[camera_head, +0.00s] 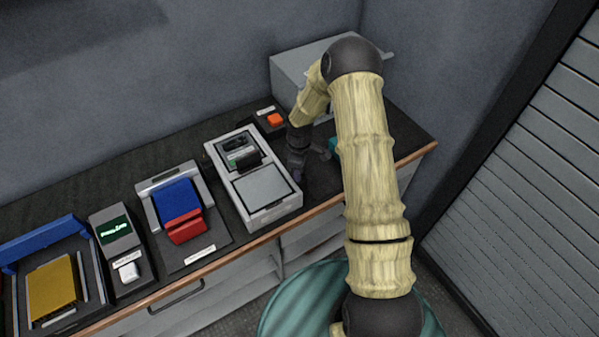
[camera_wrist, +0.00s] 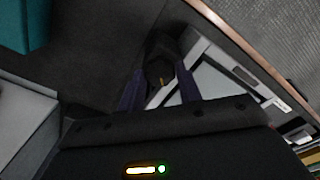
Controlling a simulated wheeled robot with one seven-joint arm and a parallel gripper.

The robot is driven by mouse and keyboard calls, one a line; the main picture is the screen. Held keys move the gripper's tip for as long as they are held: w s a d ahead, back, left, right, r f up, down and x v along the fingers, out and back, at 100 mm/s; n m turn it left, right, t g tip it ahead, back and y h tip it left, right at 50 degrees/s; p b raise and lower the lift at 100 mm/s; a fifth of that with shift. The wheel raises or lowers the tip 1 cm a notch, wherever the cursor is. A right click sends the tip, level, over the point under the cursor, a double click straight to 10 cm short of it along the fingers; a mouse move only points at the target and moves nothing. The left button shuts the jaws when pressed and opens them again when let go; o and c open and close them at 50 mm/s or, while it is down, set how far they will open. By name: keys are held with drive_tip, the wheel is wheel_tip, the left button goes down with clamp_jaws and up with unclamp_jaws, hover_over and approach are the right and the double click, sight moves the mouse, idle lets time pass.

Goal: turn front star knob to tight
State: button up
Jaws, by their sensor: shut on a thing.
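The front star knob (camera_wrist: 161,62) is black with a short yellow mark and shows at the upper middle of the wrist view. My gripper (camera_wrist: 160,84) has its two dark purple fingers on either side of the knob, shut on it. In the head view my gripper (camera_head: 300,172) points down at the right side of a grey-white case (camera_head: 228,168) on the bench. There the knob is hidden behind my gripper. I cannot read any scale or tight marking around the knob.
The bench's wooden front edge (camera_head: 330,203) runs close by. A teal block (camera_wrist: 22,22) and a large grey box (camera_head: 290,75) stand near my arm. An orange button (camera_head: 275,119) lies behind. A blue and red device (camera_head: 180,205) stands farther left.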

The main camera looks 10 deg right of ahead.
drive_tip(key=m+b, duration=0.2)
drive_tip(key=m, duration=0.2)
drive_tip(key=shift+a+f+m, duration=0.1)
drive_tip(key=shift+m, duration=0.2)
drive_tip(key=m+b, duration=0.2)
drive_tip(key=m, duration=0.2)
idle(0.4)
drive_tip(key=o, duration=1)
wheel_tip(320, 180, up, 18)
drive_tip(key=b, duration=0.2)
drive_tip(key=shift+f+b, duration=0.2)
drive_tip(key=shift+b, duration=0.15)
